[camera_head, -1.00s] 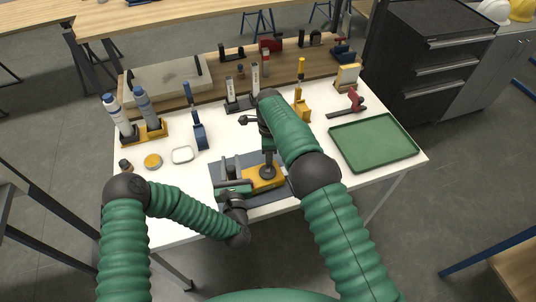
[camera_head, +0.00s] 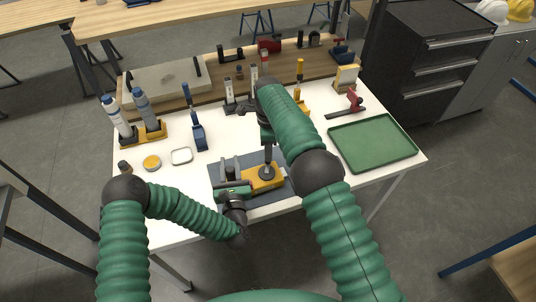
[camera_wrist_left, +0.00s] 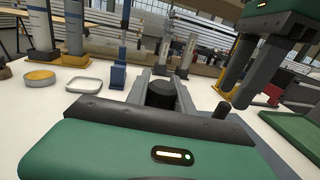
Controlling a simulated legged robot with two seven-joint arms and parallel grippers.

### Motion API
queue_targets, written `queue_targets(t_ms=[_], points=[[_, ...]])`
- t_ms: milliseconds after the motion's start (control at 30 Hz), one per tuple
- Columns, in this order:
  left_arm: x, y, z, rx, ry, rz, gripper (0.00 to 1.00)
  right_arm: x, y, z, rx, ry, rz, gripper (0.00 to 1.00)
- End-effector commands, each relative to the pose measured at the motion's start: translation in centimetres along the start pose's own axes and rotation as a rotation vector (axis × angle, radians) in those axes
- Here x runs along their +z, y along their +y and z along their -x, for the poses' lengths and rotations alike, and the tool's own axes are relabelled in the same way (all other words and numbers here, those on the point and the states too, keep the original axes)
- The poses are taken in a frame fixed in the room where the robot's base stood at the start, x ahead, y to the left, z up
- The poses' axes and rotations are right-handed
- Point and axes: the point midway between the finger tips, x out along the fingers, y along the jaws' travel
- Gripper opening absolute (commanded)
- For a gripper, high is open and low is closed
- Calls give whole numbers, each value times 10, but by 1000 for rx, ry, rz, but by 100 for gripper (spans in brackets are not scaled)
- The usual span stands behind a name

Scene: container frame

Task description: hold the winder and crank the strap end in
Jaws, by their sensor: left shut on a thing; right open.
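The winder (camera_head: 263,180) is a yellow body with a dark round top, on a grey mat at the table's front middle. My left gripper (camera_head: 230,170) is shut at the winder's left side. In the left wrist view, a black cylindrical part (camera_wrist_left: 160,95) sits between its grey fingers. My right gripper (camera_head: 268,153) points down above the winder. In the left wrist view, its two dark fingers (camera_wrist_left: 246,72) are apart and empty, above a small dark knob (camera_wrist_left: 222,110). I cannot make out the strap end; my right arm and grippers hide part of the winder.
A green tray (camera_head: 372,142) lies to the right. A blue-handled tool (camera_head: 198,135), a white dish (camera_head: 181,156), a yellow tin (camera_head: 152,162) and bottles in a yellow holder (camera_head: 156,132) stand to the left. Some white table is bare between them.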

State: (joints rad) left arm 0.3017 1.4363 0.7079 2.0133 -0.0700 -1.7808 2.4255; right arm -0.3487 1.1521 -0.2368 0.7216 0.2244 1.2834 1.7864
Motion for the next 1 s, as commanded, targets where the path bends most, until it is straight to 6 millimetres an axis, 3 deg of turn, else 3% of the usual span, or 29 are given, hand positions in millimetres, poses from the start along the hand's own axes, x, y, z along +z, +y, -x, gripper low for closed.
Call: queue_targets(t_ms=[200,333,700,1000], points=[[-2,0,0,0,3,-2,0,0,-2,54,-4,-1,-1,43],[-2,0,0,0,3,-2,0,0,-2,71,-1,0,0,43],[-1,0,0,0,3,-2,0,-3,-1,74,8,-14,1,43],[-1,0,0,1,3,-1,0,-44,-2,65,18,-375,48,43]])
